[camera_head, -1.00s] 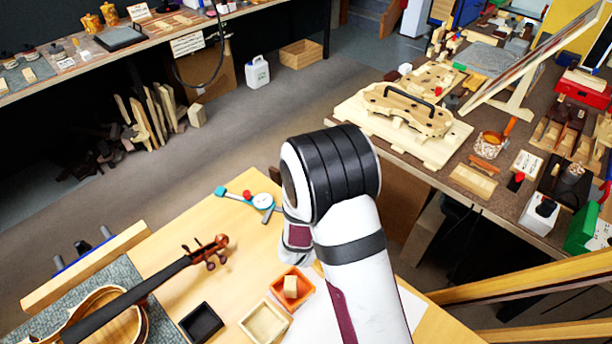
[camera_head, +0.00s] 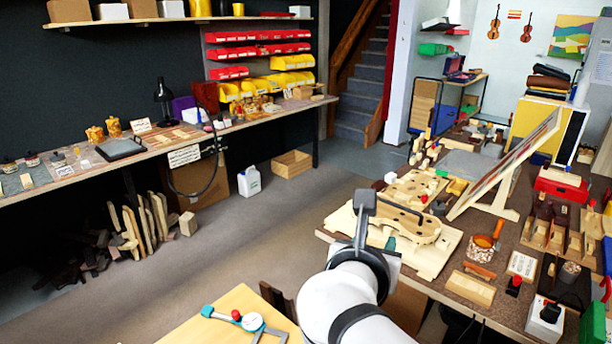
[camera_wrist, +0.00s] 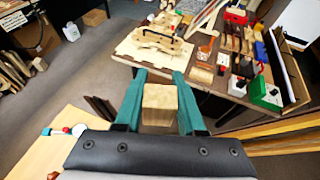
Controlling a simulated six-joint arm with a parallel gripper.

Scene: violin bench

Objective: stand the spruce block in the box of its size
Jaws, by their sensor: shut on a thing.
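My gripper (camera_wrist: 160,78) shows in the wrist view with its two teal fingers shut on a pale wooden block (camera_wrist: 160,103). The block sits squarely between the fingers, held up in the air, with the floor and a far bench beyond it. In the head view my arm reaches away and mostly hides the gripper; the block cannot be made out there. No boxes of the set on the near table show in either view now.
A corner of the near table (camera_head: 238,302) holds a teal-and-white caliper-like tool (camera_head: 247,320). The right workbench (camera_head: 445,275) is crowded with a violin mould (camera_head: 410,222), tools and boxes. Open floor (camera_head: 250,225) lies between the benches.

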